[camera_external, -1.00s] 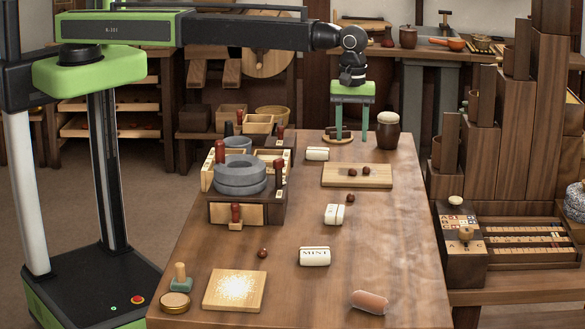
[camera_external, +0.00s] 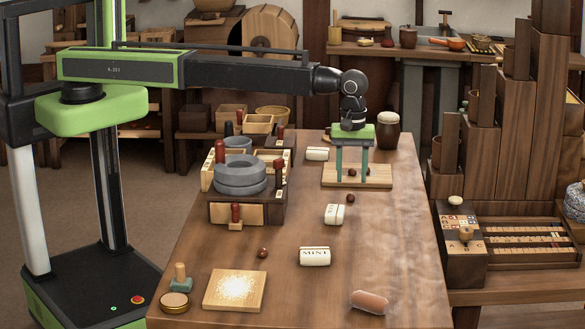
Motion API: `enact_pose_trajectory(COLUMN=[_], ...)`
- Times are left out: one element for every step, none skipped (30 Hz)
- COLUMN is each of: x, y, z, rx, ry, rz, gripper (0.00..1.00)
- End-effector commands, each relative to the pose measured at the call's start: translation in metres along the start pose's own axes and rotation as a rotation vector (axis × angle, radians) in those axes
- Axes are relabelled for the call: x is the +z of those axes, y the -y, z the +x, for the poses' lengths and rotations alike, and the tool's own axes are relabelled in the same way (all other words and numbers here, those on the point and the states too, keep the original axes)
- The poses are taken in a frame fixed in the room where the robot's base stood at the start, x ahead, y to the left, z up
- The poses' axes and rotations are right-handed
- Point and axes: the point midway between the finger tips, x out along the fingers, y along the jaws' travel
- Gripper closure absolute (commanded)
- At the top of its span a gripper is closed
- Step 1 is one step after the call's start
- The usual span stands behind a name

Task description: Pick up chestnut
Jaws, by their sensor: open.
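A small brown chestnut (camera_external: 351,171) is on the pale wooden board (camera_external: 384,178) at the far part of the table. My gripper (camera_external: 352,179) is open and points straight down over this board. Its two green fingers appear on either side of the chestnut, with a gap to each; I cannot tell whether the tips touch the board. A second brown nut on the board is mostly hidden behind the right finger. Another small brown nut (camera_external: 262,253) lies on the table at the front left.
White labelled cylinders (camera_external: 315,256) lie on the table, one (camera_external: 335,214) just in front of the board. A dark lidded jar (camera_external: 388,131) stands behind the board. A grey stone quern (camera_external: 241,176) is at the left. The right side of the table is mostly clear.

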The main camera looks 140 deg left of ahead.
Motion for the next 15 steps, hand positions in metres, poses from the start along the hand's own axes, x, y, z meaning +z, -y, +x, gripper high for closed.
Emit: enact_pose_trajectory(x=[0.0,0.0,0.0,0.0,0.0,0.0,0.0,0.0,0.0,0.0,0.0,0.0,0.0,0.0,0.0], y=[0.0,0.0,0.0,0.0,0.0,0.0,0.0,0.0,0.0,0.0,0.0,0.001,0.001,0.0,0.0], z=[0.002,0.001,0.001,0.002,0.004,0.009,0.013,0.018,0.025,0.031,0.036,0.043,0.048,0.052,0.054], rx=[0.0,0.0,0.0,0.0,0.0,0.0,0.0,0.0,0.0,0.0,0.0,0.0,0.0,0.0,0.0], ry=[0.0,0.0,0.0,0.0,0.0,0.0,0.0,0.0,0.0,0.0,0.0,0.0,0.0,0.0,-0.001], rz=[0.0,0.0,0.0,0.0,0.0,0.0,0.0,0.0,0.0,0.0,0.0,0.0,0.0,0.0,0.0], gripper=[0.53,0.53,0.53,0.53,0.53,0.53,0.53,0.53,0.53,0.53,0.53,0.53,0.53,0.53,0.53])
